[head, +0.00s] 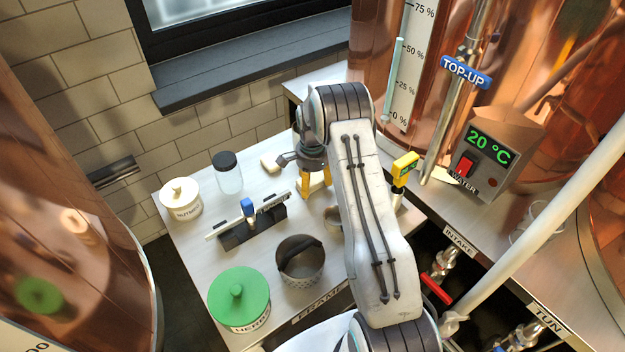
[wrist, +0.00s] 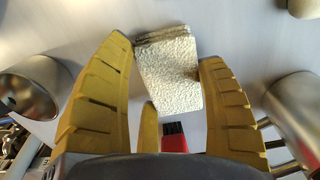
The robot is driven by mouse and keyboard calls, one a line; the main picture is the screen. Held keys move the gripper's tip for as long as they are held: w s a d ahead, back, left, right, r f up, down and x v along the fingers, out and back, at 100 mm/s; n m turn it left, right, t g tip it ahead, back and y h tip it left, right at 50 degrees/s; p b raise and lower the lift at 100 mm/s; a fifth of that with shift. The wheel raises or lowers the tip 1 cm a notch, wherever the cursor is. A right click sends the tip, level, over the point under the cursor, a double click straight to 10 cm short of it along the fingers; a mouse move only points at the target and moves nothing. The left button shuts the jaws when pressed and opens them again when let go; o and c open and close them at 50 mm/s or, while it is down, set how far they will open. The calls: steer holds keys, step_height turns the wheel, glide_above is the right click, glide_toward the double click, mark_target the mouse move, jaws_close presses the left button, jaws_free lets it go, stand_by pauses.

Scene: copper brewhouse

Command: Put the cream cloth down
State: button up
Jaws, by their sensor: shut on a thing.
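The cream cloth (wrist: 168,72) is a folded, rough-textured pad between the yellow fingers of my gripper (wrist: 168,90) in the wrist view. My gripper is shut on it. In the head view my gripper (head: 314,182) points down over the far right part of the pale worktop (head: 190,285). There the cloth is mostly hidden by my fingers and arm. I cannot tell whether the cloth touches the worktop.
A glass jar (head: 229,176), a lidded cream pot (head: 181,198), a black stand (head: 252,230), a green-lidded jar (head: 239,300) and a perforated metal pot (head: 300,262) stand on the worktop. A small cream object (head: 270,162) lies left of my gripper. A red-and-black item (wrist: 174,138) shows beneath.

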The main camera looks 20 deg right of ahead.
steer(key=shift+f, duration=0.25)
steer(key=o, duration=1.2)
steer(key=shift+o, duration=0.2)
steer(key=shift+r, duration=0.1)
